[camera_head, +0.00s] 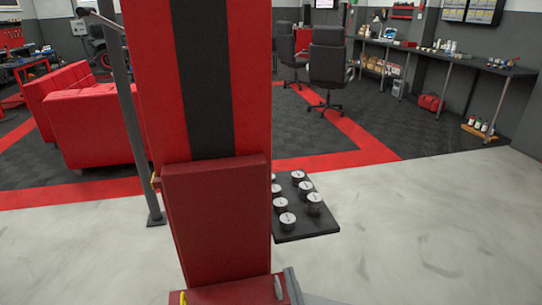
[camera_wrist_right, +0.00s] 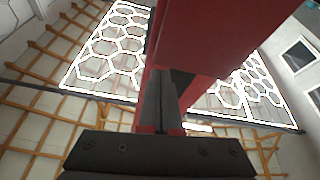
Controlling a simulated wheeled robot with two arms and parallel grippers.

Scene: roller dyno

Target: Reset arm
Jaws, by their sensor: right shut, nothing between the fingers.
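My right gripper (camera_wrist_right: 165,105) shows in the right wrist view as a dark palm with fingers rising from it. It is shut and empty, below a large red block (camera_wrist_right: 225,35). In the head view a tall red panel with a black stripe (camera_head: 208,80) fills the middle, very close. A red pad (camera_head: 215,215) sits in front of its lower part. A small grey piece (camera_head: 278,288) shows at the pad's lower right; I cannot tell whether it is part of my gripper. My left gripper is not in view.
A black tray with several round silver-topped pieces (camera_head: 298,232) is right of the pad. A grey post (camera_head: 130,115) stands at left, with red sofas (camera_head: 95,115) behind. Pale floor (camera_head: 430,230) at right is clear. Office chairs (camera_head: 328,60) and a workbench (camera_head: 440,55) stand farther back.

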